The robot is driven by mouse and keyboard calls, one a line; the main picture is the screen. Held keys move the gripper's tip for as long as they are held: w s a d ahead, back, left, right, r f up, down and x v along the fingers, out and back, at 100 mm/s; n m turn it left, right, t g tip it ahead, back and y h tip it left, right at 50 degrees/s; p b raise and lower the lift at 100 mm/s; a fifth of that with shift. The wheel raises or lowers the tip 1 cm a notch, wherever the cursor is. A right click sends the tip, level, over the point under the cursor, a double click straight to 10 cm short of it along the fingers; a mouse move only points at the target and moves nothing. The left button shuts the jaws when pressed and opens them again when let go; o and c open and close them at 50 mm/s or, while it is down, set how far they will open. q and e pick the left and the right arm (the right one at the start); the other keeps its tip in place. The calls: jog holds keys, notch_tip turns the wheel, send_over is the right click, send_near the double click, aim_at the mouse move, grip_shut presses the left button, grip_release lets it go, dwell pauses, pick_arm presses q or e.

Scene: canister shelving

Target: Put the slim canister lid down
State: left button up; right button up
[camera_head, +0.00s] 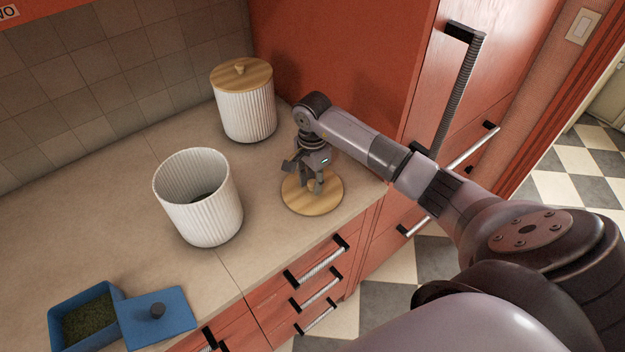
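The slim canister lid, a round wooden disc (326,203), lies flat at the counter's front edge on the right. No clear gap shows between it and the counter. My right gripper (316,186) points down over its middle, fingers closed around the small knob, which they mostly hide. An open white ribbed canister (212,214) stands to the left, with a little dark content inside. A second white ribbed canister (247,116) stands behind, closed with a wooden lid (226,79). My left gripper is out of view.
A blue box (60,318) with green content stands at the front left, its blue lid (172,322) leaning or lying beside it. A red cabinet wall bounds the counter at the right. Bare counter (95,215) lies left of the open canister.

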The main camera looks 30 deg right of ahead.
aim_at(313, 182)
jog(key=shift+o, duration=1.1)
jog(key=shift+r, duration=0.5)
notch_tip(313, 182, up, 11)
jog(key=b, duration=0.4)
jog(key=shift+r, duration=0.2)
